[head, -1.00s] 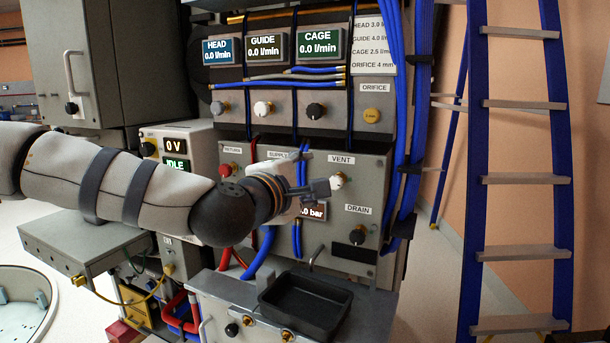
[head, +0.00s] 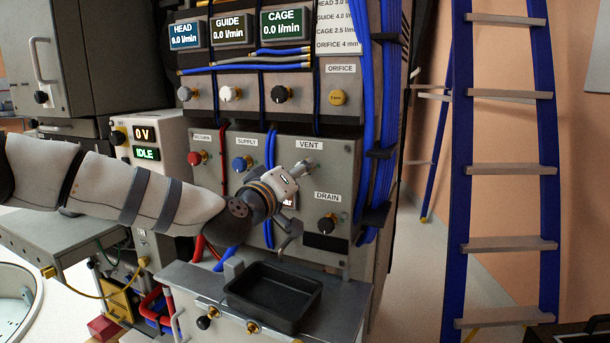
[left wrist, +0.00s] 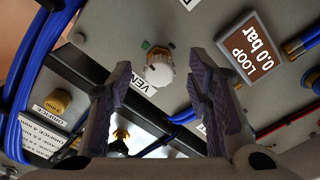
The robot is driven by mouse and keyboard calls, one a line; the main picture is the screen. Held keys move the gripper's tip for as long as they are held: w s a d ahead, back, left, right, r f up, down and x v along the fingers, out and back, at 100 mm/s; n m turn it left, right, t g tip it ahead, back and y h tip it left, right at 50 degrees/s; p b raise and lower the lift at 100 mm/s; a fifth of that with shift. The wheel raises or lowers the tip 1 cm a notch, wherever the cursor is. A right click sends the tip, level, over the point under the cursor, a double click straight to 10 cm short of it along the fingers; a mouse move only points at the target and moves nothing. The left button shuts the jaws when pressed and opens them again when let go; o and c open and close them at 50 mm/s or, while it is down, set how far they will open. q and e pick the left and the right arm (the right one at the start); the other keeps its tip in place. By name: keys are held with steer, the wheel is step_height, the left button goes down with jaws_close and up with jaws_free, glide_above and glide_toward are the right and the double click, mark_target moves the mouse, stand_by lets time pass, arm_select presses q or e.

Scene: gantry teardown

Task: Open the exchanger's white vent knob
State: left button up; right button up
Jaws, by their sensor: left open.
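The white vent knob (left wrist: 158,72) shows in the left wrist view, on the grey panel beside the VENT label. In the head view it is hidden behind my left gripper, below the VENT label (head: 310,145). My left gripper (head: 300,198) is in front of the exchanger panel (head: 345,165). In the left wrist view its two fingers are spread, and the knob appears in the gap between their tips. I see no clear contact with the knob, and the remaining depth is hard to judge. My right gripper is in neither current view.
The black drain knob (head: 327,223) is just below the gripper. The blue supply knob (head: 241,164) and red return knob (head: 196,157) are to the left. Blue hoses (head: 381,130) run down the panel's right side. A black tray (head: 273,297) stands below.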

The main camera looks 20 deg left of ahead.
arm_select(q)
steer(key=shift+w+d, duration=0.1)
steer(key=shift+w, duration=1.15)
steer(key=shift+r, duration=0.1)
jaws_close()
steer(key=shift+n, duration=0.8)
arm_select(e)
steer(key=shift+s+f, duration=0.3)
arm_select(q)
jaws_free()
steer(key=shift+s, duration=0.1)
